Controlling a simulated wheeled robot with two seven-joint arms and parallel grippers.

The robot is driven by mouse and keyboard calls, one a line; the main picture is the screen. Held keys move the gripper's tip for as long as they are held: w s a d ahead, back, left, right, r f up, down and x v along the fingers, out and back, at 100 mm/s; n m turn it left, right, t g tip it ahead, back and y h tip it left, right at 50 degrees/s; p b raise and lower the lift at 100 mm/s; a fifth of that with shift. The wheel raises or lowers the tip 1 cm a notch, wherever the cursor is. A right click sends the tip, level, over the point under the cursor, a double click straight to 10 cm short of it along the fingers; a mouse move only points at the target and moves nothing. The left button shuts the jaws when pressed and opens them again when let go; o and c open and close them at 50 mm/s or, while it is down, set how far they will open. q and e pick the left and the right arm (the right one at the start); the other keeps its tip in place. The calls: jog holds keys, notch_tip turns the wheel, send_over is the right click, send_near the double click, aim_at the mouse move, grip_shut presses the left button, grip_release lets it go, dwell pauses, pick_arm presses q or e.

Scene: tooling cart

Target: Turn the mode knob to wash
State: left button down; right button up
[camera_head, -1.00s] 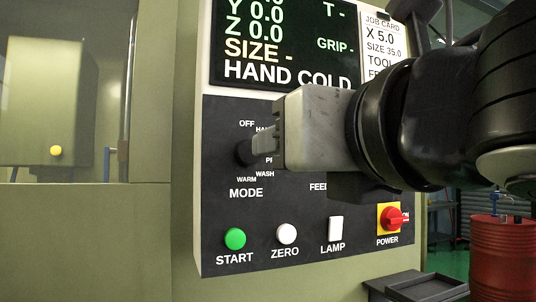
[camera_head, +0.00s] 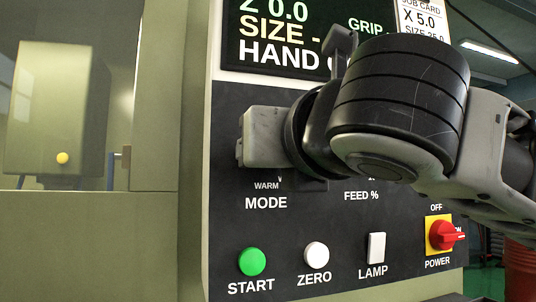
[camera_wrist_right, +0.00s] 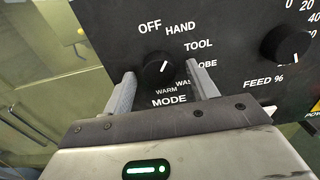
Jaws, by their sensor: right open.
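The black mode knob (camera_wrist_right: 157,68) is on the dark panel in the right wrist view, with a white pointer line tilted up and slightly right, roughly toward HAND. Labels OFF, HAND, TOOL, a partly hidden PROBE, a partly hidden WASH (camera_wrist_right: 183,83) and WARM ring it. My right gripper (camera_wrist_right: 160,78) is open, with one finger on each side of the knob and gaps showing between. In the head view the right gripper (camera_head: 240,152) covers the knob, above the MODE label (camera_head: 266,203). I cannot tell how deep the fingers reach around it. My left gripper is not in view.
The screen (camera_head: 285,45) shows HAND. The feed knob (camera_wrist_right: 286,44) is to the right of the mode knob. Below are the green START button (camera_head: 252,262), white ZERO button (camera_head: 316,255), LAMP switch (camera_head: 376,247) and red POWER switch (camera_head: 444,236). A glass door is at left.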

jog(key=c, duration=1)
